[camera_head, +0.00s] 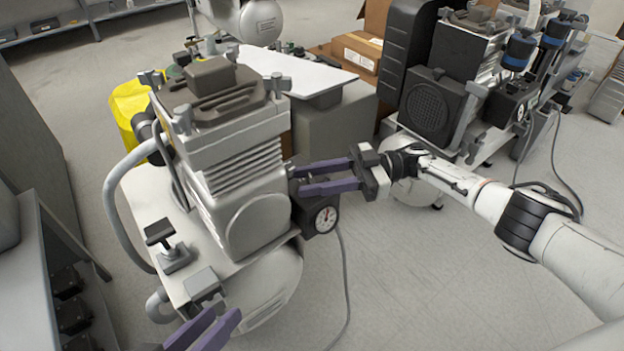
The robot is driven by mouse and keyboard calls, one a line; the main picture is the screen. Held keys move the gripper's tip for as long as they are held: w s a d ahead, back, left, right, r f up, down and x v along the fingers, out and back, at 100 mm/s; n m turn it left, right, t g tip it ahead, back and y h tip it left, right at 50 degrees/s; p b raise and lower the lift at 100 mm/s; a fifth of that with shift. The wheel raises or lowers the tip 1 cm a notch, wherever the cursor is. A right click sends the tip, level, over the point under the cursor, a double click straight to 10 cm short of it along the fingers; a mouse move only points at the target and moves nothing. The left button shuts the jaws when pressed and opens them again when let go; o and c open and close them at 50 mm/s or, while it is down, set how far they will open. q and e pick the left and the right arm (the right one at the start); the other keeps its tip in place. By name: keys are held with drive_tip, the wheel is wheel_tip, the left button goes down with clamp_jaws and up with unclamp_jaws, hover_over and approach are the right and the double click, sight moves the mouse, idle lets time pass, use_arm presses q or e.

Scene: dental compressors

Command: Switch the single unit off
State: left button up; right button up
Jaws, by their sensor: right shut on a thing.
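The single compressor unit (240,190), a grey finned motor block on a white tank, stands left of centre. A black switch box (304,212) with a round gauge (326,219) sits on its right side. My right gripper (300,180) reaches in from the right, its purple fingers shut on the upper part of the switch box. The fingertips cover that part, so the switch position cannot be read. My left gripper (225,315) shows only its purple fingertips at the bottom edge, apart and seemingly empty, in front of the unit's tank.
A larger compressor unit (470,75) with blue-banded filters stands at the back right. Cardboard boxes (357,52) and a white-topped grey block (340,120) stand behind. A shelf (50,270) lines the left edge. A grey cable (345,270) hangs to the floor; the floor at front right is clear.

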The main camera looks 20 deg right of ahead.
drive_tip(key=shift+a+n+g, duration=0.1)
drive_tip(key=shift+n+g, duration=0.2)
idle(0.4)
drive_tip(key=o, duration=1.1)
